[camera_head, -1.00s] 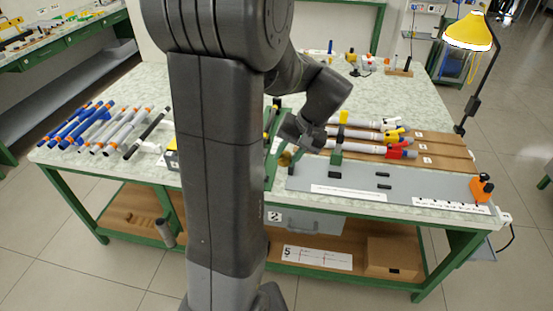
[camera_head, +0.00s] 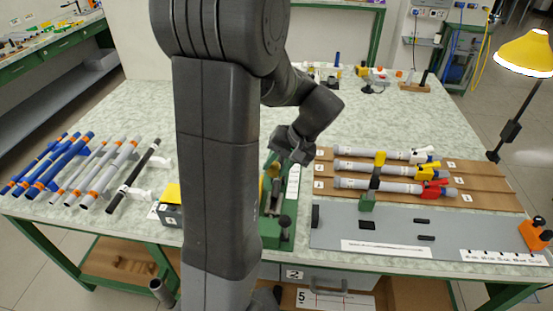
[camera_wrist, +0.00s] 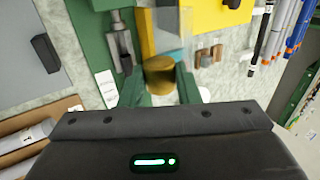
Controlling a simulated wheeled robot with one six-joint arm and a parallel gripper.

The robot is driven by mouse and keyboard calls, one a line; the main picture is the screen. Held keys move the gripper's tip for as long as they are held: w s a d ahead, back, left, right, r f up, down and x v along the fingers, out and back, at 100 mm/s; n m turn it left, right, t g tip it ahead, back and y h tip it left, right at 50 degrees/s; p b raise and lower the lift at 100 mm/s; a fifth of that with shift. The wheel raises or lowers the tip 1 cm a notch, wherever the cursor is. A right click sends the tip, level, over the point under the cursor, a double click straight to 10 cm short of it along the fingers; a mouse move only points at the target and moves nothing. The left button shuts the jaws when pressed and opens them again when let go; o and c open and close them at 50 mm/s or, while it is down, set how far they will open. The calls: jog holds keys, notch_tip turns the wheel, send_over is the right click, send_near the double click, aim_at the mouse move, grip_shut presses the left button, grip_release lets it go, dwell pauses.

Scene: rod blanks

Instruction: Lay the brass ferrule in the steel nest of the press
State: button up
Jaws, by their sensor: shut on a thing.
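My gripper (camera_wrist: 160,88) is shut on the brass ferrule (camera_wrist: 158,72), a short, dull gold cylinder between its green fingertips in the wrist view. In the head view my gripper (camera_head: 290,155) is above the back of the green press (camera_head: 272,236), partly behind my own arm. The press also shows in the wrist view (camera_wrist: 97,5), with a grey steel ram or rod part (camera_wrist: 123,52) left of the ferrule. I cannot make out the steel nest clearly, nor whether the ferrule touches it.
A grey plate (camera_head: 400,228) and wooden rack (camera_head: 488,190) with grey rods lie right of the press. A yellow-topped block (camera_head: 172,193) stands left of it. Blue and grey rods (camera_head: 60,165) lie at the far left.

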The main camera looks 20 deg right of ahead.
jog(key=f+b, duration=0.1)
jog(key=f, duration=0.2)
jog(key=f+b, duration=0.1)
jog(key=f, duration=0.2)
jog(key=f+b, duration=0.1)
jog(key=f, duration=0.2)
jog(key=shift+w+f+b, duration=0.1)
jog(key=shift+w+b, duration=0.2)
jog(key=shift+b, duration=0.1)
jog(key=shift+f+b, duration=2.35)
jog(key=shift+f, duration=0.55)
jog(key=shift+f, duration=0.1)
